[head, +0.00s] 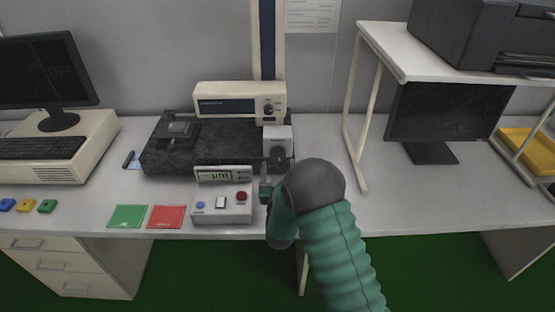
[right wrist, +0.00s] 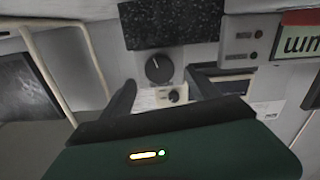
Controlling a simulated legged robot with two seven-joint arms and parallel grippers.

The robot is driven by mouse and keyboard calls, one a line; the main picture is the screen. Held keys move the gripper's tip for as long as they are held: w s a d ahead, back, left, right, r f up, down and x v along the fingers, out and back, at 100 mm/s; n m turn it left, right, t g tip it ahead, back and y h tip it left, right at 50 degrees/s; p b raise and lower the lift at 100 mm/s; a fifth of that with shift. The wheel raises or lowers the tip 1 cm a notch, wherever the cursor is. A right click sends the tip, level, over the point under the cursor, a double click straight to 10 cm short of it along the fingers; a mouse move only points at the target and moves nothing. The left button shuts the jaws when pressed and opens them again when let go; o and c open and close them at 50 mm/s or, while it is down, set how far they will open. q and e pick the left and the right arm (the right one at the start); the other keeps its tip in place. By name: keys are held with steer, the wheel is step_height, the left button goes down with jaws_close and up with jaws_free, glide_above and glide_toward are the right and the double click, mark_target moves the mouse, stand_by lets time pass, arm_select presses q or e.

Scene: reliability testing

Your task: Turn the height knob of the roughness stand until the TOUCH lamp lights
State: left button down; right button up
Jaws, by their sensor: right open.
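The roughness stand has a dark stone base (head: 205,158) and a pale block with the round dark height knob (head: 279,153) at its right front. My right gripper (head: 266,186) is just in front of that block, partly hidden by my forearm. In the right wrist view, which is turned over, the knob (right wrist: 158,68) lies ahead between the spread fingers (right wrist: 160,84). The gripper is open and appears apart from the knob. A small grey box (right wrist: 240,42) with two dark round spots stands beside it; its labels are too small to read. My left gripper is out of view.
A µm display (head: 222,175) stands behind a button box (head: 222,207), left of my gripper. The drive unit (head: 225,103) above has another knob. Green (head: 127,216) and red (head: 165,216) cards lie left. A shelf frame (head: 352,125) stands right, with clear table before it.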

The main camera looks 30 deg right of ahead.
mark_target(279, 157)
steer(key=x, duration=0.4)
steer(key=shift+w+d, duration=0.2)
steer(key=shift+a, duration=0.1)
steer(key=c, duration=1.4)
steer(key=shift+o, duration=0.2)
steer(key=shift+f, duration=0.1)
steer(key=shift+b, duration=0.3)
steer(key=m+b, duration=0.1)
steer(key=m, duration=0.1)
steer(key=m+b, duration=0.2)
steer(key=shift+f+m, duration=0.2)
steer(key=shift+m, duration=0.1)
steer(key=m+b, duration=0.3)
steer(key=m, duration=0.2)
steer(key=shift+s+m+b, duration=0.1)
steer(key=shift+m+b, duration=0.2)
steer(key=shift+b, duration=0.1)
steer(key=m+b, duration=0.3)
steer(key=m, duration=0.1)
steer(key=shift+f+b, duration=0.15)
steer(key=shift+b, duration=0.15)
steer(key=shift+m+b, duration=1.95)
steer(key=shift+m, duration=0.85)
